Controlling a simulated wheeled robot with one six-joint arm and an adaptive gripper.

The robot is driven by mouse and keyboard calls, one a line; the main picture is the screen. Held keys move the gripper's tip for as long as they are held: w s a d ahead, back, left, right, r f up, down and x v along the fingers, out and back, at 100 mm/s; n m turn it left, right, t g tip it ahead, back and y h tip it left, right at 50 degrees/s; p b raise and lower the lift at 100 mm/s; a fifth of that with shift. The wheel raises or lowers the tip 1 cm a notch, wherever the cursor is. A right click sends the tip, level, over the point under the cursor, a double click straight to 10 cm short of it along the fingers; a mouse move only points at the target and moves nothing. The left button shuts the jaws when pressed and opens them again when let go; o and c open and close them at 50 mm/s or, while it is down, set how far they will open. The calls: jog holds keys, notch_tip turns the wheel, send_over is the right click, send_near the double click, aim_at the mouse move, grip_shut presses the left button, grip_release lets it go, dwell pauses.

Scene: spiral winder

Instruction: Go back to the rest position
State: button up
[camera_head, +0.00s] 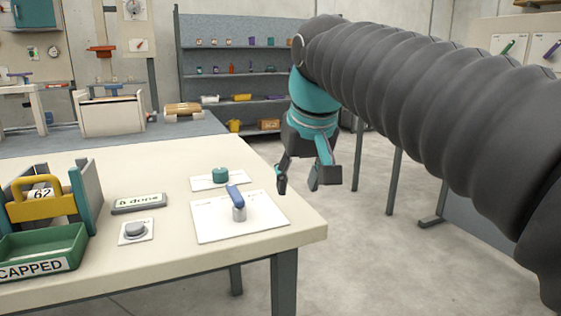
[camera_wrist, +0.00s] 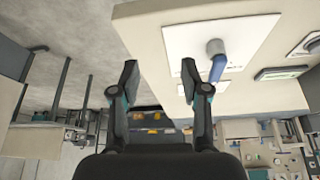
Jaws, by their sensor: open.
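My gripper (camera_head: 298,186) hangs open and empty off the right end of the cream table, pointing down. In the wrist view its two fingers (camera_wrist: 174,78) are spread with nothing between them. A blue-handled grey piece (camera_head: 238,203) stands on a white plate (camera_head: 260,228) near the table's right end, to the left of my gripper and apart from it. The wrist view also shows this piece (camera_wrist: 217,58), beyond the right finger. A teal round knob (camera_head: 220,174) sits on a smaller white plate behind it.
The cream table (camera_head: 190,262) also bears a green tray (camera_head: 50,247) marked CAPPED, a yellow-handled holder (camera_head: 42,200), a grey button (camera_head: 135,231) and a sign (camera_head: 139,203). Shelves (camera_head: 243,60) stand at the back. The floor (camera_head: 400,270) right of the table is open.

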jog(key=s+d+f+m, duration=0.1)
jog(key=s+d+f, duration=0.3)
jog(key=f, duration=0.3)
jog(key=s+d+f+m, duration=0.1)
jog(key=s+d+f, duration=0.3)
jog(key=s+f, duration=0.3)
jog(key=s+d+f+m+h, duration=0.1)
jog(key=s+d+f, duration=0.4)
jog(key=f, duration=0.4)
jog(key=shift+s+t, duration=0.25)
jog(key=shift+t, duration=0.15)
jog(key=shift+d, duration=0.1)
jog(key=shift+c, duration=0.4)
